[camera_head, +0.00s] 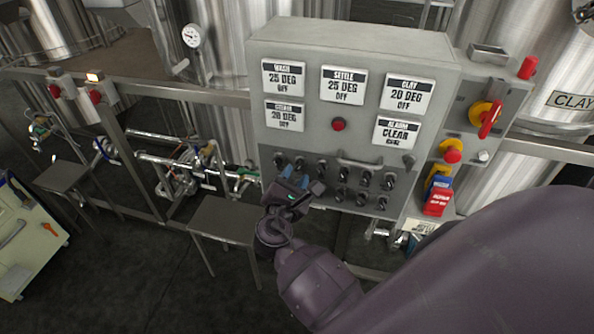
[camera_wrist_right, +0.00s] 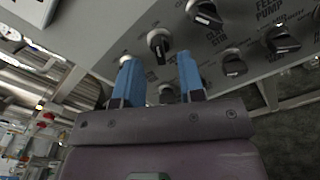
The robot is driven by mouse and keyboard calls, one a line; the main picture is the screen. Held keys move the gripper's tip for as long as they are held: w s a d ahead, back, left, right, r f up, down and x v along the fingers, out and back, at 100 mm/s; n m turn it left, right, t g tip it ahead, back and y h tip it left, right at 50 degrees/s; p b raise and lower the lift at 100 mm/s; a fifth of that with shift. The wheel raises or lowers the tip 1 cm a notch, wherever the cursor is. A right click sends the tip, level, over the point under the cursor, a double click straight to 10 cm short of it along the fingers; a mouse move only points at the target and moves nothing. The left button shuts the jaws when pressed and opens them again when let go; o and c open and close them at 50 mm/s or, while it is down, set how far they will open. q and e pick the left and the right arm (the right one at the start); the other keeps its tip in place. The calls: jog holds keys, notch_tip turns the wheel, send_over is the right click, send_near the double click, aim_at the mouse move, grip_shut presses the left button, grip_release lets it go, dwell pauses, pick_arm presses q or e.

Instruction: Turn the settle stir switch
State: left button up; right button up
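The grey control panel (camera_head: 340,50) carries rows of black rotary switches in the camera_head view. My right gripper (camera_head: 296,177) is at the lower left of the switch rows, with its blue fingers pointing up at the panel. In the right wrist view, my right gripper (camera_wrist_right: 158,60) is open, with a gap between the fingers. A black switch (camera_wrist_right: 158,40) shows just beyond the fingertips, between them in the picture; another (camera_wrist_right: 167,93) shows lower in the gap. No settle stir label is readable, so I cannot tell which switch it is. Contact is not visible. My left gripper is out of view.
A "FEED PUMP" switch (camera_wrist_right: 282,40) is to the right in the wrist view. A red button (camera_head: 339,124) and a handle (camera_head: 360,162) are on the panel. A small metal table (camera_head: 222,220) stands left of my right arm. A red-yellow switch (camera_head: 490,119) is at the right.

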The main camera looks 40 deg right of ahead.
jog(key=v, duration=0.7)
jog(key=shift+s+a+b, duration=0.25)
jog(key=shift+s+b, duration=0.05)
